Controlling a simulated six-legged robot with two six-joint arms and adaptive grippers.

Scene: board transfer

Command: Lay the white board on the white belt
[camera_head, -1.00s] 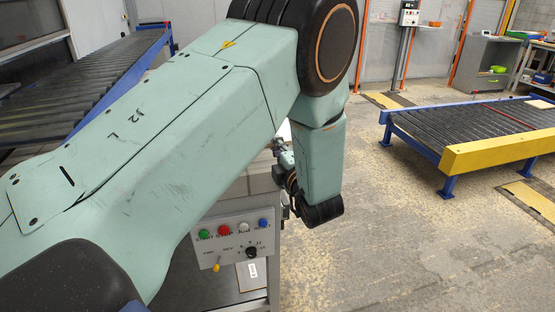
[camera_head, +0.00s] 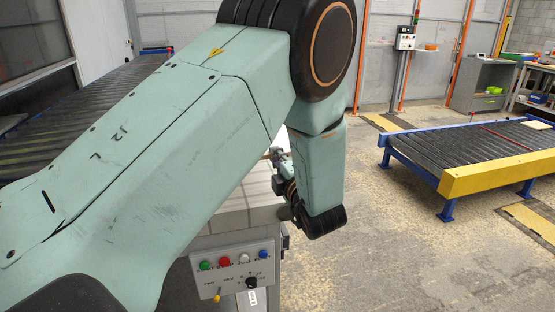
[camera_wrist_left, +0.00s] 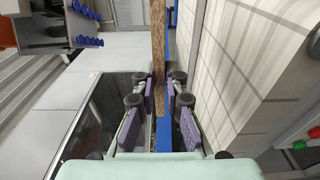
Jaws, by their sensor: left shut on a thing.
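In the left wrist view the board (camera_wrist_left: 158,45) shows edge-on as a narrow brown chipboard strip; its white faces are hardly visible. My left gripper (camera_wrist_left: 160,92) is shut on it, with purple-padded fingers on both sides. In the head view this gripper (camera_head: 281,172) is partly hidden behind my own arm, and I cannot make out the board clearly. The white belt (camera_head: 251,190) shows as a pale surface above the control panel, largely covered by my arm. In the wrist view the pale, lined belt (camera_wrist_left: 245,70) lies to the right of the board. My right gripper is out of view.
A control panel (camera_head: 235,275) with coloured buttons is at the belt's near end. A dark roller conveyor (camera_head: 80,115) runs at the left. Another roller conveyor (camera_head: 470,155) with a yellow end beam stands at the right. Open floor (camera_head: 400,240) lies between.

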